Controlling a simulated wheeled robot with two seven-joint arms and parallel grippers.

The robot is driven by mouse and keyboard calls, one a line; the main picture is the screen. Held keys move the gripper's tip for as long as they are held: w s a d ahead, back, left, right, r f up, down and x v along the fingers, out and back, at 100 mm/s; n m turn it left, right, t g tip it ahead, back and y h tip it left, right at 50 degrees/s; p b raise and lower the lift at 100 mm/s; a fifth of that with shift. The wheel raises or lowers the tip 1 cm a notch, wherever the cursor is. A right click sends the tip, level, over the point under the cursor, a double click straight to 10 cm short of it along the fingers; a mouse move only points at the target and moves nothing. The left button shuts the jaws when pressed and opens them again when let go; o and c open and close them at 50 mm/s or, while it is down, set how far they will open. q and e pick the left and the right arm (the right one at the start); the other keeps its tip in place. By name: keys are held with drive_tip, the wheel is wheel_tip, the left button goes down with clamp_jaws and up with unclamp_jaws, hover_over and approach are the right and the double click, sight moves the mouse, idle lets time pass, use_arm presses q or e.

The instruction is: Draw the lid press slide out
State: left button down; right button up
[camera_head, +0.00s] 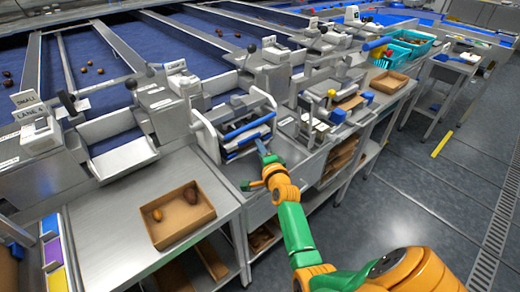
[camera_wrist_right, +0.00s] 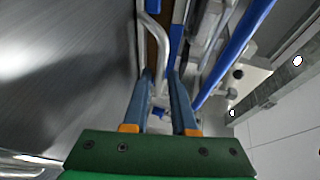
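A press-like unit with a white frame (camera_head: 205,132) and blue bars (camera_head: 250,122) stands at the front edge of the steel bench; I take it to be the lid press. Its slide cannot be told apart clearly. My right gripper (camera_head: 262,147) is at the unit's front right, close to the lower blue bar. In the right wrist view my right gripper (camera_wrist_right: 160,78) has its two blue fingers apart, with a pale metal bar and blue parts beyond and between them. Contact cannot be told. My left gripper is not in view.
A cardboard tray (camera_head: 182,232) with two brown dates sits on the bench at left. A neighbouring station with a yellow knob (camera_head: 332,93) stands to the right. Teal crates (camera_head: 392,52) are farther back.

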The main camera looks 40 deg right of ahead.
clamp_jaws()
idle(1.2)
